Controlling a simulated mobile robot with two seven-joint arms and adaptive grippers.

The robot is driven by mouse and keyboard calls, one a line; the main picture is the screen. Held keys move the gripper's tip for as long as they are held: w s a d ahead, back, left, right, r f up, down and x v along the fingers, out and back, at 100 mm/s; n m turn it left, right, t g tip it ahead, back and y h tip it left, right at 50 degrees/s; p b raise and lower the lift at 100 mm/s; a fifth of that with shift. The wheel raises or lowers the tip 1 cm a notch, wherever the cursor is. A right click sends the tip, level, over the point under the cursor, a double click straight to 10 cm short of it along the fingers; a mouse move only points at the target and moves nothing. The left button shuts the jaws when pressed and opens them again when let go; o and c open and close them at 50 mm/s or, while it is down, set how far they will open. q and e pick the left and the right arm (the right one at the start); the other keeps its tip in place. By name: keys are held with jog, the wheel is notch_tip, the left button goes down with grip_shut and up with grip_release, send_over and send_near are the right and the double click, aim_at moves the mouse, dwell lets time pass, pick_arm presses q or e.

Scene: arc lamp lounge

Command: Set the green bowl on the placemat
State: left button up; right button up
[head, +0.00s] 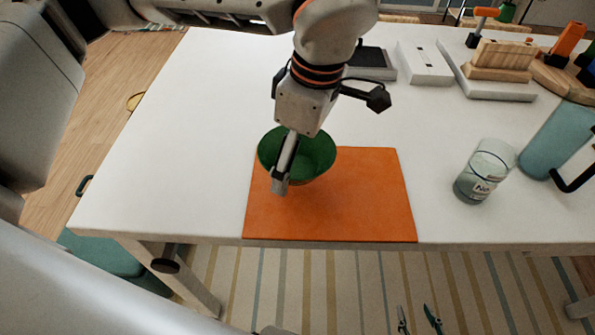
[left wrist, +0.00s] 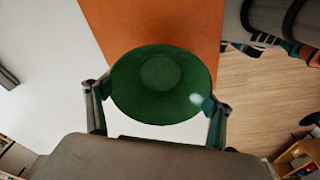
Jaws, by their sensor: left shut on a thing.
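The green bowl (head: 314,152) is upright or nearly so, over the back left part of the orange placemat (head: 365,200). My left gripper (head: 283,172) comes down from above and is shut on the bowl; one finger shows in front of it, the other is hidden. In the left wrist view the bowl (left wrist: 160,98) sits between the two fingers, with the placemat (left wrist: 160,22) beyond it. I cannot tell whether the bowl's base touches the placemat. My right gripper (head: 418,320) shows only as two spread fingertips at the bottom edge, over the rug, apparently empty.
The white table (head: 180,120) is clear left of the placemat. A labelled glass jar (head: 484,172) and a teal pitcher (head: 550,140) stand on the right. A white box (head: 424,63) and a wooden block stand (head: 500,60) are at the back right.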

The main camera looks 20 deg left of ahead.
aim_at(298, 169)
pick_arm(q)
jog(key=shift+f, duration=2.15)
jog(key=shift+f, duration=0.2)
jog(key=o, duration=1.3)
notch_tip(298, 169, up, 12)
jog(key=d, duration=0.1)
jog(key=shift+s+d+r, duration=0.15)
jog(key=shift+d, duration=0.25)
